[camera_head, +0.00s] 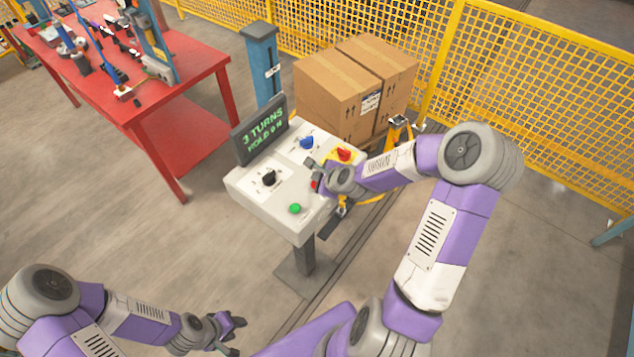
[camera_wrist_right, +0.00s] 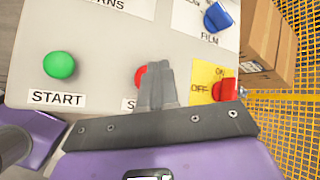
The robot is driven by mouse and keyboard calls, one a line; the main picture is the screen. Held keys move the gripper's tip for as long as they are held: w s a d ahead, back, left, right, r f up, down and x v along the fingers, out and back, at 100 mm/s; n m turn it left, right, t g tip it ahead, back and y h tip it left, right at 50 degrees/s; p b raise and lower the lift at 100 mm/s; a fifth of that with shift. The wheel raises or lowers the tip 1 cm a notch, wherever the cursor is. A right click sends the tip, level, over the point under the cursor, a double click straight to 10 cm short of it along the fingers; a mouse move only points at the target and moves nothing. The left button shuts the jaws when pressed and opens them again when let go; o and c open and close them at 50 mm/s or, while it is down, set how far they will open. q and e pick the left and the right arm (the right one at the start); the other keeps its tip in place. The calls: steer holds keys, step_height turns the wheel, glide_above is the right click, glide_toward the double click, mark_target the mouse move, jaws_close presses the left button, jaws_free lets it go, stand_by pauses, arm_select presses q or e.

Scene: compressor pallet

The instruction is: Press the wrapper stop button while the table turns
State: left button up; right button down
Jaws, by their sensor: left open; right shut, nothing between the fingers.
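The wrapper's control console (camera_head: 245,187) stands in the middle of the head view. Its red stop button (camera_head: 314,184) is mostly hidden by my right gripper (camera_head: 318,182). In the right wrist view the red stop button (camera_wrist_right: 140,76) shows beside the shut, empty fingers of my right gripper (camera_wrist_right: 157,85), its label partly covered. The fingertips overlap the button; I cannot tell whether they touch it. The green start button (camera_wrist_right: 60,65) is to its left. A tilted screen (camera_head: 262,130) shows green text beginning "3 TURNS". My left gripper (camera_head: 238,336) is open and empty, low and away from the console.
A black knob (camera_head: 269,178), a blue film knob (camera_head: 306,142) and a red on/off switch (camera_head: 344,154) are also on the panel. Cardboard boxes (camera_head: 335,90) stand behind it. A red table (camera_head: 190,60) with tools is at left; yellow mesh fencing (camera_head: 520,70) runs behind.

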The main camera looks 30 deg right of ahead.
steer(key=shift+r+p, duration=1.6)
steer(key=shift+r, duration=0.9)
arm_select(q)
step_height(320, 180, up, 3)
steer(key=shift+r, duration=0.2)
arm_select(e)
steer(key=shift+f, duration=0.15)
